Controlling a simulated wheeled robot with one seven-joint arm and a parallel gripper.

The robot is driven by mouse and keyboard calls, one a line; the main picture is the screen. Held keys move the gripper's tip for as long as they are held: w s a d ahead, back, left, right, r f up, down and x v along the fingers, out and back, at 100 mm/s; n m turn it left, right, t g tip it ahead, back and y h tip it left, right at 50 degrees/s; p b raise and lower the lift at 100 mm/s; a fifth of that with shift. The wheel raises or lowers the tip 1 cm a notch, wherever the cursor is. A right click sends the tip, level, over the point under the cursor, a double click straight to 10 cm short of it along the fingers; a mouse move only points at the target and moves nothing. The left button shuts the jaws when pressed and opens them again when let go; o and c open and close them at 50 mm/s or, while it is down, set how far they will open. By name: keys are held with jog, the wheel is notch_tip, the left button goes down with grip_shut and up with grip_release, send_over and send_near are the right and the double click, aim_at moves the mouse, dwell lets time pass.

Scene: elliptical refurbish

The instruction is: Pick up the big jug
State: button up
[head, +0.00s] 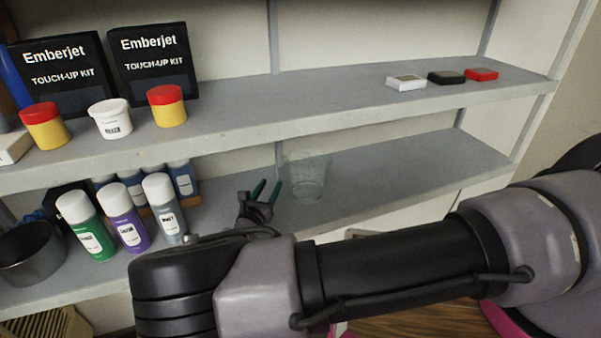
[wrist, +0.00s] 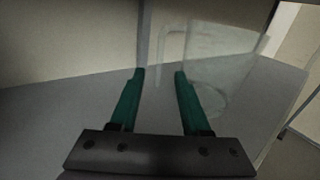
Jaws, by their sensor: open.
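The big jug (head: 306,176) is clear and see-through and stands upright on the lower shelf in the head view. In the wrist view the jug (wrist: 222,70) is right of centre, with its handle on its left side. My gripper (head: 267,190) is just left of the jug in the head view. In the wrist view my gripper (wrist: 158,74) is open, with two green fingers apart. The right finger overlaps the jug's left part in the picture, and the handle shows above the gap. Nothing is held between the fingers. I cannot tell whether a finger touches the jug.
Spray cans (head: 125,217) and a dark pot (head: 30,252) stand left on the lower shelf (head: 400,165). The upper shelf (head: 290,103) overhangs, bearing tubs (head: 110,119), black kit boxes (head: 155,62) and small boxes (head: 445,77). The lower shelf right of the jug is clear.

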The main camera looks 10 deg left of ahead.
aim_at(277, 175)
jog(key=w, duration=0.5)
jog(key=shift+d, duration=0.15)
jog(key=w, duration=0.5)
jog(key=shift+w+d+f, duration=0.1)
jog(key=shift+w+f, duration=0.25)
jog(key=shift+f, duration=0.05)
jog(key=shift+c, duration=0.4)
grip_shut()
dwell(0.4)
